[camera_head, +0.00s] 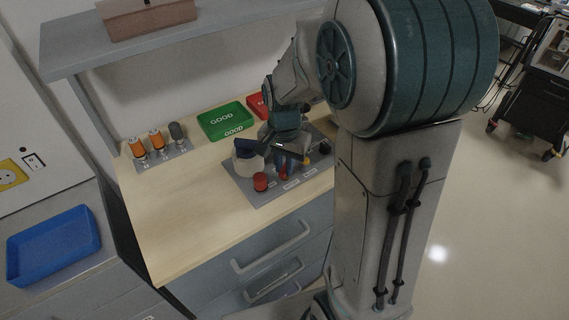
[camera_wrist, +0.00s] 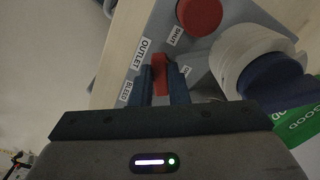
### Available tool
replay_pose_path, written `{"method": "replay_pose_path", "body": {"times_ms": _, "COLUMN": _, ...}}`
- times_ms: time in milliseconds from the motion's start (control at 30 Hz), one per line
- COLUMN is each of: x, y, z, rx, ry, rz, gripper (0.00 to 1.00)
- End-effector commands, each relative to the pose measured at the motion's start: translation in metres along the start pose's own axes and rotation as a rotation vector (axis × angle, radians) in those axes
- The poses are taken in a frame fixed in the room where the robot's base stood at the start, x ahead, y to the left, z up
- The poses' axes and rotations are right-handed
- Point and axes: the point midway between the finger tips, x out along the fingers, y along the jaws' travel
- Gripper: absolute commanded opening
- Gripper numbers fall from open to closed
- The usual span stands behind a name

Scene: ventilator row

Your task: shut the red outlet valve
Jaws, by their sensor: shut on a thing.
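The red outlet valve handle (camera_wrist: 160,76) is a narrow red bar beside the OUTLET label in the wrist view. My gripper (camera_wrist: 162,84) has its two dark fingers closed on either side of this bar. In the head view the handle (camera_head: 284,174) is a small red patch below my gripper (camera_head: 287,160), largely hidden by the fingers. The handle is on a grey panel (camera_head: 265,198) on the wooden bench. SHUT and BLEED labels show near it in the wrist view; another label is partly hidden, so I cannot read the handle's setting.
A round red knob (camera_head: 261,182) stands close by on the panel. A white cylinder with a blue top (camera_wrist: 262,72) is also near my gripper. Green (camera_head: 226,121) and red (camera_head: 257,105) trays lie behind. The bench's front left is clear; a shelf (camera_head: 180,40) hangs above.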

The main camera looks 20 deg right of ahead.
Motion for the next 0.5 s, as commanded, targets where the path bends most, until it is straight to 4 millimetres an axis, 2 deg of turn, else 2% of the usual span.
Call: {"method": "replay_pose_path", "body": {"times_ms": 500, "x": -0.0015, "y": -0.0028, "z": -0.0010, "rx": 0.413, "ry": 0.002, "rz": -0.003, "gripper": 0.00}}
